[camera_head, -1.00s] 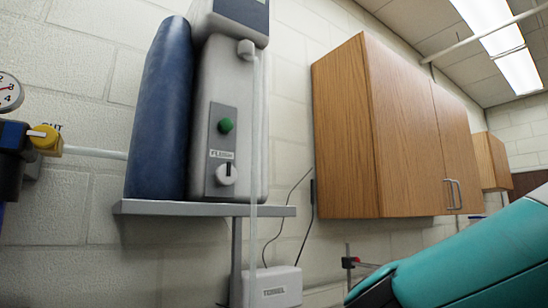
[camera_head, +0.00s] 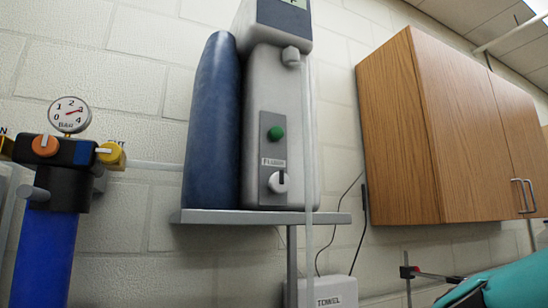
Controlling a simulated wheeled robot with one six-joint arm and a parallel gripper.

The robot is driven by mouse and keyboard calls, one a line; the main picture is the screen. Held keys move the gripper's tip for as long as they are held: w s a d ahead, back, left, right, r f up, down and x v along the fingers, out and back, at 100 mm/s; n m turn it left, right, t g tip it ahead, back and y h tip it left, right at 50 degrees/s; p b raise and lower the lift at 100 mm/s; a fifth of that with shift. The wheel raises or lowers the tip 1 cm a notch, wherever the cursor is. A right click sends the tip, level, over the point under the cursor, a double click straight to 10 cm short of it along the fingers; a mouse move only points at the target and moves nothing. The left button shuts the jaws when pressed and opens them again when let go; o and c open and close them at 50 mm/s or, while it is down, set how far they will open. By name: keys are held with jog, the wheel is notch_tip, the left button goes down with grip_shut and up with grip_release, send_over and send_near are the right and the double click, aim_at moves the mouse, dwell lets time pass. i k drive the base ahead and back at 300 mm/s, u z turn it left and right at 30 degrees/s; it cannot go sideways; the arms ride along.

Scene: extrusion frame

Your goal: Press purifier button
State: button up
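The purifier (camera_head: 300,150) is a grey upright unit with a dark-topped head, standing on a wall shelf (camera_head: 262,217). Its front panel (camera_head: 272,158) carries a round green button (camera_head: 275,133) at the top, a "FLUSH" label below it, and a white knob (camera_head: 279,182) at the bottom. Nothing covers the button. A blue cylinder (camera_head: 212,125) stands on the shelf at the purifier's left. My teal arm shows only at the lower right corner, well away from the purifier. My gripper is not in view.
A blue filter housing (camera_head: 45,255) with a pressure gauge (camera_head: 69,114) and orange and yellow knobs is at the left. A wooden wall cabinet (camera_head: 415,140) is at the right. A pale tube hangs before the purifier.

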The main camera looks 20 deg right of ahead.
aim_at(276, 132)
jog(key=z, duration=1.75)
jog(key=k, duration=0.8)
jog(key=u, duration=1.85)
